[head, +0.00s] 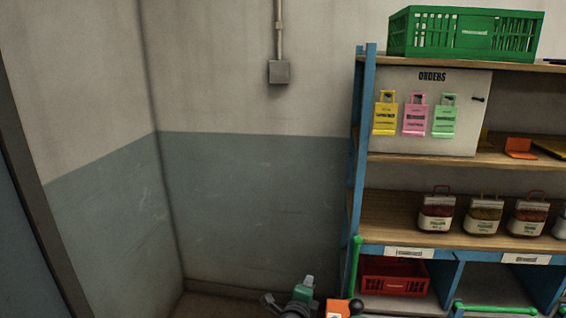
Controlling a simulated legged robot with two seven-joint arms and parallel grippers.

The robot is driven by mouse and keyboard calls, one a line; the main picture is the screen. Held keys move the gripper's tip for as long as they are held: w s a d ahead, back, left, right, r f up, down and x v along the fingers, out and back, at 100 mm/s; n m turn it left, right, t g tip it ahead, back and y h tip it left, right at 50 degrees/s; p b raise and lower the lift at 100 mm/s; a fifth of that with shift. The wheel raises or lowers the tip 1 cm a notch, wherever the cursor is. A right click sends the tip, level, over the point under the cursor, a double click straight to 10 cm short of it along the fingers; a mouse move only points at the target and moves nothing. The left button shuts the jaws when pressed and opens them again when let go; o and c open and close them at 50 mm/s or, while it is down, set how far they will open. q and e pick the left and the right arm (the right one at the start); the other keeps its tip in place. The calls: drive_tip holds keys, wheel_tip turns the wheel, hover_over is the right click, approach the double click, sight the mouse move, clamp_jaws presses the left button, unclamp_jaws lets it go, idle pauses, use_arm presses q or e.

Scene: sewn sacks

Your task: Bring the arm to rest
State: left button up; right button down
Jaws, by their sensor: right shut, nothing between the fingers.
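My right gripper (303,290) shows only in part at the bottom edge of the head view, left of the shelf unit. It is a small green and grey shape, with grey parts beside it. It is shut and I see nothing held in it. The rest of the arm is mostly cut off by the frame's lower edge. My left gripper is not in view.
A blue shelf unit (364,150) stands at right, with a green crate (465,34) on top, an orders board (430,140), several filled sacks (437,211) and a red crate (393,277) low down. The wall (250,215) at left is bare.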

drive_tip(key=s+a+n+g+y, duration=0.25)
drive_tip(key=s+n+y, duration=0.45)
drive_tip(key=n, duration=0.6)
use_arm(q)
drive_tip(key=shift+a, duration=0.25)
use_arm(e)
drive_tip(key=s+d+f+n+g+h, duration=0.1)
drive_tip(key=s+d+f+n+g, duration=0.1)
drive_tip(key=s, duration=0.8)
drive_tip(key=s+d+f+n+g, duration=0.3)
drive_tip(key=s+d, duration=0.4)
drive_tip(key=s, duration=0.3)
drive_tip(key=s+d+f+n+g+h, duration=0.1)
drive_tip(key=s+d+n+g, duration=0.3)
drive_tip(key=s, duration=0.6)
drive_tip(key=shift+d+f+n+h, duration=0.3)
drive_tip(key=shift+d+f+n, duration=0.3)
drive_tip(key=shift+d+f, duration=0.15)
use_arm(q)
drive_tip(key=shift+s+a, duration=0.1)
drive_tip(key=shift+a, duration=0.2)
use_arm(e)
drive_tip(key=shift+a+r+g, duration=0.1)
drive_tip(key=shift+a+g, duration=0.15)
drive_tip(key=shift+a, duration=0.05)
